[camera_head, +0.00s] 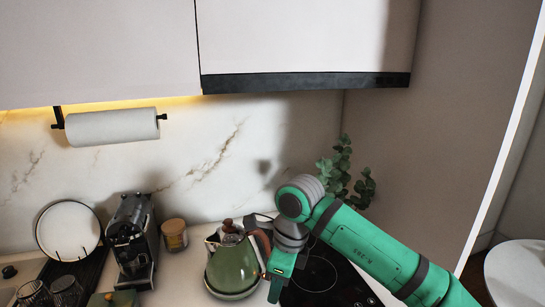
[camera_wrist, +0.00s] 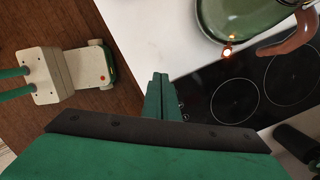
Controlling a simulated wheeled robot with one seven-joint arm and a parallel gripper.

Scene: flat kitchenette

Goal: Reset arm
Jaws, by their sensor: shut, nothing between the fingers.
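My green arm reaches in from the lower right in the head view. My gripper (camera_wrist: 160,92) shows in the wrist view with its green fingers closed together and nothing between them. It hangs over the edge between the white counter (camera_wrist: 155,35) and the black cooktop (camera_wrist: 232,98). In the head view the wrist is beside a green kettle (camera_head: 232,268), on the kettle's right. The kettle's base and brown handle show at the top right of the wrist view (camera_wrist: 236,18). My gripper is apart from the kettle there. In the head view the fingertips are not clear.
A coffee machine (camera_head: 132,240), a candle jar (camera_head: 174,234), a white plate (camera_head: 68,230) and glasses (camera_head: 66,290) stand on the left. A paper towel roll (camera_head: 112,127) hangs above. A plant (camera_head: 340,172) stands behind my arm. Upper cabinets (camera_head: 305,38) overhang the counter.

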